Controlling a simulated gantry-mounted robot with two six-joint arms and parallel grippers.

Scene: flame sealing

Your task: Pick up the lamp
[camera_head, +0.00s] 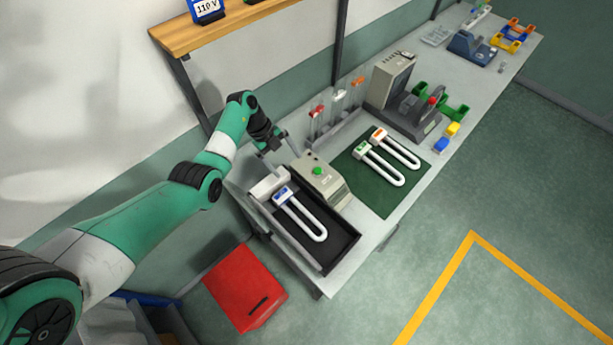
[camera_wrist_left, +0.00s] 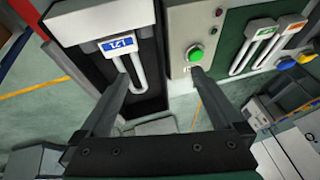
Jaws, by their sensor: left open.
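A U-shaped lamp with a white base and blue label (camera_head: 283,194) lies in a black tray (camera_head: 339,251) at the near end of the bench. It also shows in the left wrist view (camera_wrist_left: 119,44). Lamps with a green label (camera_head: 363,149) and an orange label (camera_head: 379,135) lie side by side on a green mat (camera_head: 386,203). My left gripper (camera_head: 276,143) is above the bench behind the tray and the grey box. Its fingers (camera_wrist_left: 159,80) are apart with nothing between them. My right gripper does not show.
A grey box with a green button (camera_head: 318,171) stands between tray and mat. Upright tubes with coloured tops (camera_head: 317,111) stand at the back. A machine (camera_head: 390,79) and coloured bins are farther along. A red box (camera_head: 243,287) is on the floor.

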